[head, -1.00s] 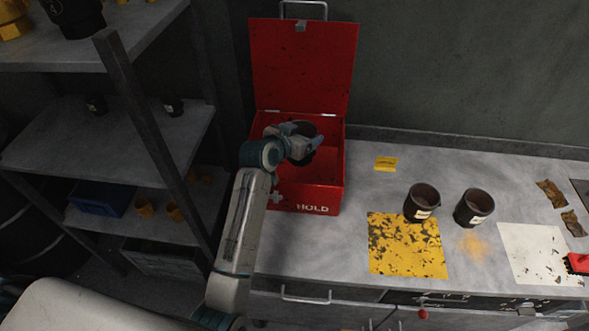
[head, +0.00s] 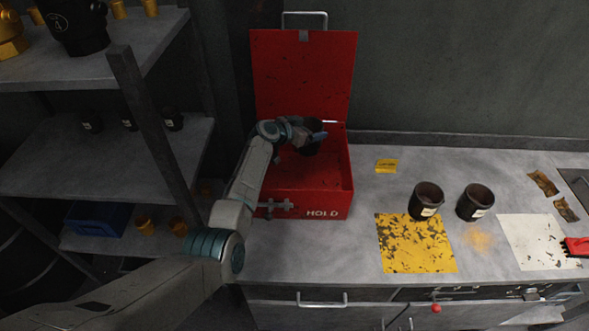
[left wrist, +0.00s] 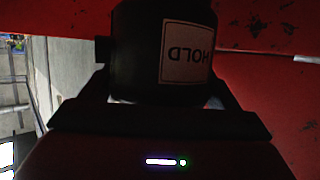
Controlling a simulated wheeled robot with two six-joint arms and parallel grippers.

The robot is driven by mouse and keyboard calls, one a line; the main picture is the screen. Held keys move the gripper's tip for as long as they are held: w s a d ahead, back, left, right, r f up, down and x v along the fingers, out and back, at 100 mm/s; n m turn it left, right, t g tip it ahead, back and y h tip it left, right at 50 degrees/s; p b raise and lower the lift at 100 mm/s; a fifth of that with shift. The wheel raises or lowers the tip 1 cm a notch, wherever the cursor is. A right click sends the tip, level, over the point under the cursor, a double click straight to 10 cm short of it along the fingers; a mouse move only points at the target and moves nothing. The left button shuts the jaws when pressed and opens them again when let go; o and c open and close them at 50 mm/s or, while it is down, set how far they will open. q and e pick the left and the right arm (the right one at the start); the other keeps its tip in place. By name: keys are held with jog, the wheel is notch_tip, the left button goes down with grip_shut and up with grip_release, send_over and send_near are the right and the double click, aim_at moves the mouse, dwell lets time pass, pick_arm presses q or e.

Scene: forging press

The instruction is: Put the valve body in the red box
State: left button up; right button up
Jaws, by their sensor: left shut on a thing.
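The red box (head: 330,197) stands on the bench with its lid raised, and its front reads HOLD. My left gripper (head: 315,138) is over the box's opening, towards the back near the lid. It is shut on the valve body (left wrist: 165,45), a dark cylinder with a white label reading HOLD, upside down in the left wrist view. In the head view the valve body is mostly hidden by the gripper. Red box surfaces (left wrist: 275,25) lie close around it in the left wrist view. I cannot tell whether it touches the box floor. My right gripper is not in view.
Two dark cups (head: 427,200) (head: 475,202) stand right of the box, behind a worn yellow mat (head: 415,245) and a white sheet (head: 540,243). A yellow block (head: 387,166) lies near the wall. A metal shelf (head: 110,170) stands close on the left.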

aim_at(309, 149)
pick_arm(q)
jog(key=f, duration=0.4)
jog(key=shift+d+f, duration=0.3)
jog(key=shift+f, duration=0.05)
jog(key=shift+a+f, duration=0.15)
jog(key=shift+f, duration=0.45)
jog(key=shift+w+f, duration=0.1)
jog(key=shift+f, duration=1.35)
jog(key=shift+f+b, duration=0.1)
jog(key=shift+b, duration=0.2)
jog(key=o, duration=1.6)
jog(key=shift+f, duration=0.15)
jog(key=o, duration=0.3)
jog(key=shift+o, duration=0.2)
jog(key=shift+s, duration=0.2)
